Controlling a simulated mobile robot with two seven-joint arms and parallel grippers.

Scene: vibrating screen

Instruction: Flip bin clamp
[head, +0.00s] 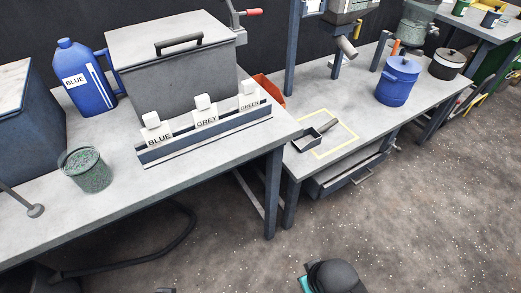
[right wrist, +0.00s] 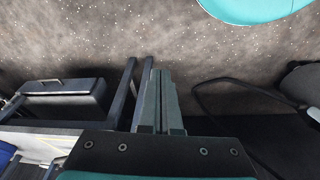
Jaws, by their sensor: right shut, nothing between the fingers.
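A grey lidded bin (head: 180,72) with a black handle on top stands on the near table in the head view. At its right back corner is a grey lever mechanism with a red handle (head: 252,12), which may be the bin clamp; its upper part is cut off by the frame's top edge. My right gripper (right wrist: 157,80) shows in the right wrist view, with its fingers together and empty, above the floor and away from the bin. My left gripper is not in view.
On the near table (head: 103,184) stand a blue jug (head: 85,82), a speckled cup (head: 86,170) and a rack (head: 205,136) labelled BLUE, GREY and GREEN. A second table holds a scoop (head: 308,138) and a blue pot (head: 397,85). The floor in front (head: 400,210) is open.

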